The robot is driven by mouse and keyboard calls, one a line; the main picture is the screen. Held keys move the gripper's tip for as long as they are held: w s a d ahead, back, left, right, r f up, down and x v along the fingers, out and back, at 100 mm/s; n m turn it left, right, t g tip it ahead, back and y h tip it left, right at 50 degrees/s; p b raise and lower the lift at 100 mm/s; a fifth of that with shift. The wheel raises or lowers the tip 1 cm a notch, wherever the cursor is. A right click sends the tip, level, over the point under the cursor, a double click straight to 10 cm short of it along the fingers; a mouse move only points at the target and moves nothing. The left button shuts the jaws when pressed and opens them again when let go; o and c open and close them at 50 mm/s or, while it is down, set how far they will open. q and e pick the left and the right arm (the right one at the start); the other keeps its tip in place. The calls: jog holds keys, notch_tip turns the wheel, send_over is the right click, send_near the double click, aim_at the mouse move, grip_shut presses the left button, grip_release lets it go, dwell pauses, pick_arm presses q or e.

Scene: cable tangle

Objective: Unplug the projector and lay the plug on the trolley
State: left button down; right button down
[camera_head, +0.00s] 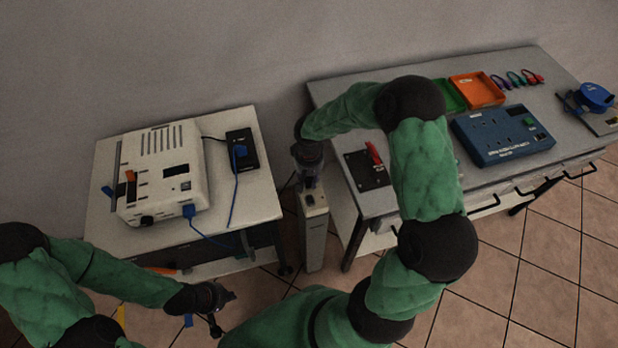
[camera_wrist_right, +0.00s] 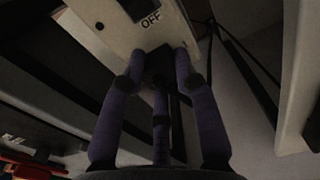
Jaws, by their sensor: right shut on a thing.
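A white vented box, seemingly the projector (camera_head: 162,172), sits on the left trolley (camera_head: 262,202). A blue plug (camera_head: 189,210) is at its front, with a blue cable running right from it. My right gripper (camera_head: 310,182) is at the top of a grey post (camera_head: 314,235) between trolley and bench. In the right wrist view its fingers (camera_wrist_right: 160,66) are shut on a black plug (camera_wrist_right: 158,68) against a pale panel marked OFF (camera_wrist_right: 128,36). Whether the plug is fully seated cannot be told. My left gripper (camera_head: 222,308) is apart from everything, over the floor, seemingly open and empty.
A black box (camera_head: 242,150) with another blue plug lies right of the projector. The bench (camera_head: 440,190) holds a blue socket unit (camera_head: 503,135), an orange tray (camera_head: 477,90), a green tray (camera_head: 448,97) and a black panel with a red part (camera_head: 368,168). The trolley's front right is mostly clear.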

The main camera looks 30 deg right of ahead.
aim_at(309, 179)
jog(key=c, duration=1.7)
grip_release()
grip_shut()
jog(key=shift+d+r, duration=0.1)
jog(key=shift+r, duration=0.1)
jog(key=shift+r+p, duration=1.1)
jog(key=shift+r, duration=0.3)
jog(key=shift+c, duration=0.7)
grip_release()
grip_shut()
